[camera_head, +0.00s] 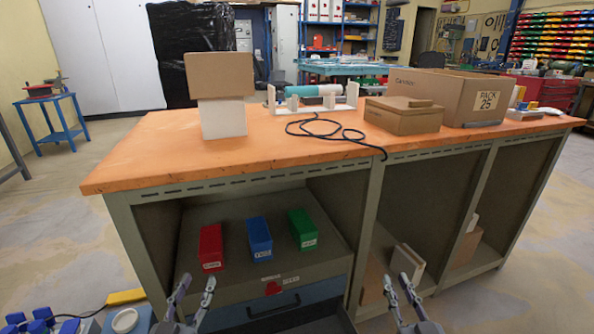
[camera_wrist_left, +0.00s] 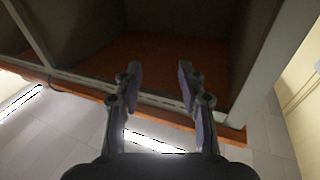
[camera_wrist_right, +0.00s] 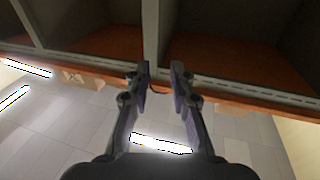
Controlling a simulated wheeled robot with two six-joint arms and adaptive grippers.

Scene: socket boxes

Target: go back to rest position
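My left gripper (camera_head: 197,286) is at the bottom of the head view, in front of the workbench's left shelf opening. Its two fingers are apart with nothing between them, as the left wrist view (camera_wrist_left: 158,75) also shows. My right gripper (camera_head: 396,284) is at the bottom, in front of the middle shelf opening. Its fingers are apart and empty, also in the right wrist view (camera_wrist_right: 158,75). A red box (camera_head: 211,246), a blue box (camera_head: 259,238) and a green box (camera_head: 302,229) stand in a row on the left shelf. Both grippers are apart from them.
The orange workbench top (camera_head: 250,152) carries a brown box on a white block (camera_head: 222,119), cardboard boxes (camera_head: 403,116) and a black cable (camera_head: 335,132). A drawer (camera_head: 280,305) is below the left shelf. Blue items (camera_head: 42,318) sit at the lower left.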

